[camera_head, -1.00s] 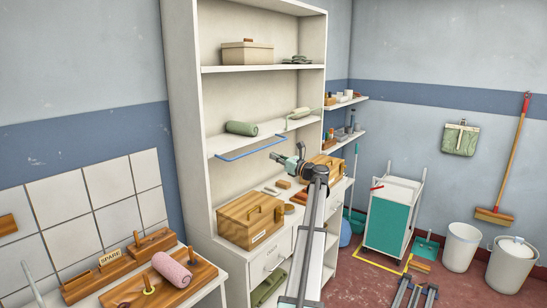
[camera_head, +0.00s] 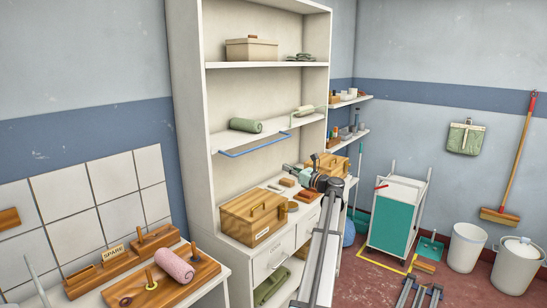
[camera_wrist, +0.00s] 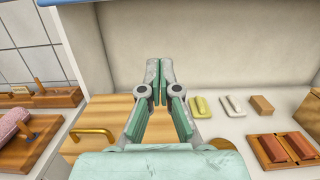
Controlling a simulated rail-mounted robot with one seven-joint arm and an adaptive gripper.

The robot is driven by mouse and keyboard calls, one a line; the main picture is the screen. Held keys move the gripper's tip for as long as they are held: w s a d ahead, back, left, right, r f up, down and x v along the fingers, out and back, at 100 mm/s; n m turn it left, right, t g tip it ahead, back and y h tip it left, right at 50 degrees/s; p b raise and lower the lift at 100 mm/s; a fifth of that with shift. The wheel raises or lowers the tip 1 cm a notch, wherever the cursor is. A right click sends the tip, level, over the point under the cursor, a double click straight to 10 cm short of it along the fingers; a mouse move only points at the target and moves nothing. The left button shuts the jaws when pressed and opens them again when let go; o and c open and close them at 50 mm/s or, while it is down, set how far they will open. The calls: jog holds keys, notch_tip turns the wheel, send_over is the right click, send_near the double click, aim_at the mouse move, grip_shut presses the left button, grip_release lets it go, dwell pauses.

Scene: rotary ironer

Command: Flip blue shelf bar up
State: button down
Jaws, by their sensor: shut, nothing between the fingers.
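The blue shelf bar (camera_head: 254,146) is a thin blue rail along the front edge of the middle shelf (camera_head: 218,145) of the white cabinet. It hangs slightly below the shelf edge. In the wrist view a blue strip (camera_wrist: 60,2) shows at the top left corner, probably the same bar. My gripper (camera_head: 288,168) is below and to the right of the bar in the head view, apart from it. In the wrist view my gripper (camera_wrist: 160,68) has its fingertips together and empty, pointing at the cabinet's back wall above the wooden box.
A green roll (camera_head: 245,125) lies on the middle shelf. A wooden box (camera_head: 253,217) with a brass handle stands on the counter below. Soaps (camera_wrist: 234,104) and a brush tray (camera_wrist: 285,150) are to the right. The space between counter and middle shelf is mostly clear.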

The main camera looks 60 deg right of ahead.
jog(key=w+d+r+p, duration=0.2)
jog(key=w+r+p, duration=0.3)
jog(key=w, duration=0.5)
jog(key=shift+r, duration=0.15)
dwell(0.4)
